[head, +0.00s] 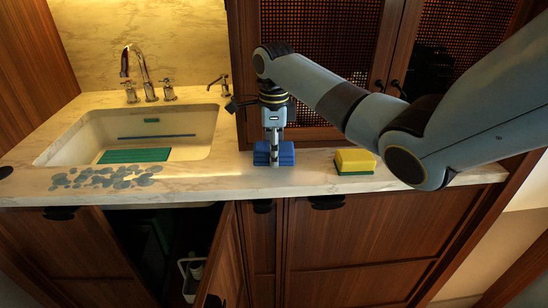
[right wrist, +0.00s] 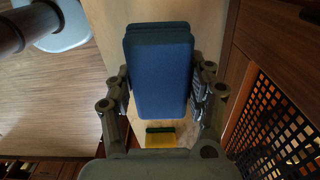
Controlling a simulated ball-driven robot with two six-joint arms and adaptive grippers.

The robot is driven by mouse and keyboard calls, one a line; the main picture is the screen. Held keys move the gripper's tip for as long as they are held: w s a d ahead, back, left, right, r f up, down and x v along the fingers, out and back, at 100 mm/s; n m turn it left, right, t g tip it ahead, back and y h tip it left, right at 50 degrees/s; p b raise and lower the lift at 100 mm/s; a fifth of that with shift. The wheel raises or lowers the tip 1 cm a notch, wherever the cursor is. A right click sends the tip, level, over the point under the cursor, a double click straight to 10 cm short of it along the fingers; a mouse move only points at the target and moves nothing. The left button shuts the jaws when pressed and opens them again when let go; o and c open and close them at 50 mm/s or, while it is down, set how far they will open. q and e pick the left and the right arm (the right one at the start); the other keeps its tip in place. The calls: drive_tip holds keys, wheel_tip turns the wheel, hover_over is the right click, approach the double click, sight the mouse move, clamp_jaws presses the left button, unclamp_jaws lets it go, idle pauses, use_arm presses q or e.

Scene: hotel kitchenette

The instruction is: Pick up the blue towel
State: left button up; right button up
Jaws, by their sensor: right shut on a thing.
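The blue towel (head: 285,154) is a folded block at the counter, to the right of the sink in the head view. In the right wrist view the towel (right wrist: 160,70) stands between the two fingers. My right gripper (head: 274,158) reaches down onto it from above, and in the right wrist view my right gripper (right wrist: 163,92) is shut on it, one finger on each side. I cannot tell whether the towel touches the counter. My left gripper is not in view.
A yellow and green sponge (head: 355,161) lies on the counter (head: 313,178) to the right. The sink (head: 75,146) with its faucet (head: 144,72) is at the left. Cabinet doors stand close behind the towel. A lower cabinet door (head: 228,262) hangs open.

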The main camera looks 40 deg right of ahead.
wheel_tip(320, 180, up, 2)
drive_tip(key=shift+s+r, duration=0.1)
drive_tip(key=s+a+r, duration=0.2)
drive_tip(key=s+r, duration=0.1)
drive_tip(key=s, duration=0.2)
drive_tip(key=s+a+r+p, duration=0.1)
drive_tip(key=s+a+r, duration=0.1)
drive_tip(key=s, duration=0.3)
drive_tip(key=shift+s+a+r, duration=0.25)
drive_tip(key=shift+a+r, duration=0.1)
drive_tip(key=shift+r, duration=0.4)
